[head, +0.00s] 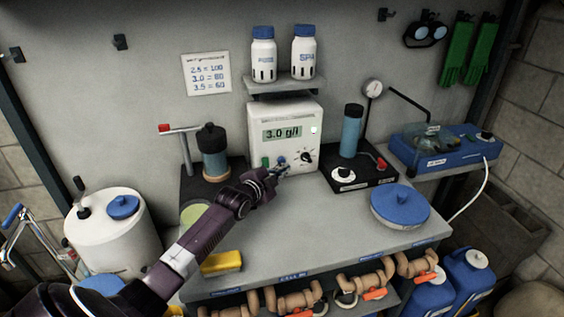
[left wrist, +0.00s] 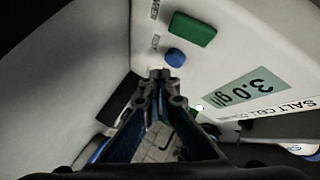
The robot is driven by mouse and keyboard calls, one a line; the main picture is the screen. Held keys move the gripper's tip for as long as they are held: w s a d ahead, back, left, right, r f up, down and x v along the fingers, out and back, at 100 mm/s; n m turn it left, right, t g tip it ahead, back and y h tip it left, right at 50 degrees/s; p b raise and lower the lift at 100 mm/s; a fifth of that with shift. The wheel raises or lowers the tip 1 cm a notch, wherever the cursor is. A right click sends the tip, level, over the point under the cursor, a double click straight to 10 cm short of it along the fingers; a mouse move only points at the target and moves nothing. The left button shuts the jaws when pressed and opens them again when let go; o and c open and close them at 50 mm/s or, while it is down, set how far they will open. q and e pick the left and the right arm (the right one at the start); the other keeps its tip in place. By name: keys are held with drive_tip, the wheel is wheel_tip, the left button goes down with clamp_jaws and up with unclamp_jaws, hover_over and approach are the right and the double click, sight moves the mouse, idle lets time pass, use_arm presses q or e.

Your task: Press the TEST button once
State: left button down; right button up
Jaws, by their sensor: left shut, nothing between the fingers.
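The white control box (head: 292,112) stands at the back of the bench, with a display (head: 283,133) reading 3.0 g/l. On its lower front are a green button (head: 266,162), a round blue button (head: 281,160) and a black knob (head: 306,156). The left wrist view shows the blue button (left wrist: 175,57) and the green button (left wrist: 193,29); their small labels are hard to read. My left gripper (head: 284,171) is shut and empty, its tips (left wrist: 160,74) just beside the blue button. I cannot tell whether they touch the box. My right gripper is out of view.
A blue lid (head: 400,204) and a yellow sponge (head: 222,262) lie on the bench (head: 320,225). Two bottles stand on a shelf (head: 286,85) above the box.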

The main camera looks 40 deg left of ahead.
use_arm(q)
drive_tip(key=s+d+p, duration=0.2)
drive_tip(key=p, duration=0.1)
drive_tip(key=shift+s+d+r, duration=0.2)
drive_tip(key=shift+d, duration=0.15)
drive_tip(key=shift+s+d+p, duration=0.2)
drive_tip(key=shift+d+p, duration=0.05)
drive_tip(key=shift+p, duration=0.1)
drive_tip(key=shift+s+d+f, duration=0.15)
drive_tip(key=shift+s+d, duration=0.05)
drive_tip(key=shift+d, duration=0.05)
